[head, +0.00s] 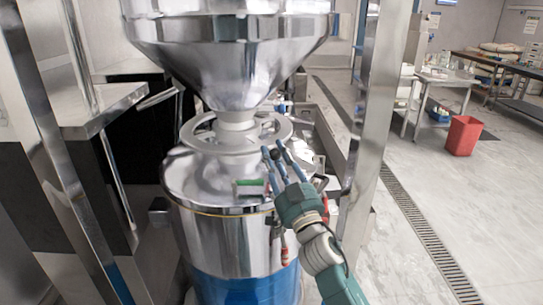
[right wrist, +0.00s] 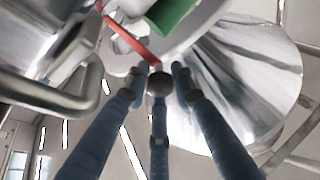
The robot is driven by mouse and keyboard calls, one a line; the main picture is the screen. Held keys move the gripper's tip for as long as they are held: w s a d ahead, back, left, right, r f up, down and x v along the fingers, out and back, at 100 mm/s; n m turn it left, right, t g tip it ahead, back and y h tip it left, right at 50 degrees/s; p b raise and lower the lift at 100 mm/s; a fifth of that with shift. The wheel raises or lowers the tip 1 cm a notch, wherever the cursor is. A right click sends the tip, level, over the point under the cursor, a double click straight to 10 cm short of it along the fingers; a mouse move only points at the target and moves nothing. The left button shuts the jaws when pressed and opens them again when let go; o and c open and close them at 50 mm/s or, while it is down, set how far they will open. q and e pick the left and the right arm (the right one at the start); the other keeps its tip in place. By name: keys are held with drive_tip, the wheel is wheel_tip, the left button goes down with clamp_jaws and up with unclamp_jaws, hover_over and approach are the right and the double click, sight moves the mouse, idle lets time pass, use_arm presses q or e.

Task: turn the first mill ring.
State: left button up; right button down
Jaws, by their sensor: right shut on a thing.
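The steel mill stands in the middle of the head view, with a pale metal mill ring (head: 205,143) around its neck, under the hopper. A dark round knob (head: 282,144) shows at the ring's right side. My right gripper (head: 275,152) comes from the lower right, and its blue fingers are closed around this knob. In the right wrist view the dark knob (right wrist: 160,83) sits between the fingertips (right wrist: 165,72). How the knob joins the ring is hard to see. My left gripper is not in view.
The big steel hopper (head: 232,60) hangs close above the ring. A small green-topped block (head: 250,187) sits on the mill's lid, left of my fingers. A steel frame post (head: 366,120) stands to the right. A red bin (head: 463,135) and tables are far off.

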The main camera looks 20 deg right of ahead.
drive_tip(key=shift+w+d+r, duration=0.1)
drive_tip(key=shift+w+d, duration=0.05)
drive_tip(key=shift+d, duration=0.35)
drive_tip(key=shift+w+d, duration=0.15)
drive_tip(key=shift+d, duration=0.3)
drive_tip(key=c, duration=1.5)
unclamp_jaws()
wheel_tip(320, 180, up, 10)
drive_tip(key=shift+f, duration=0.1)
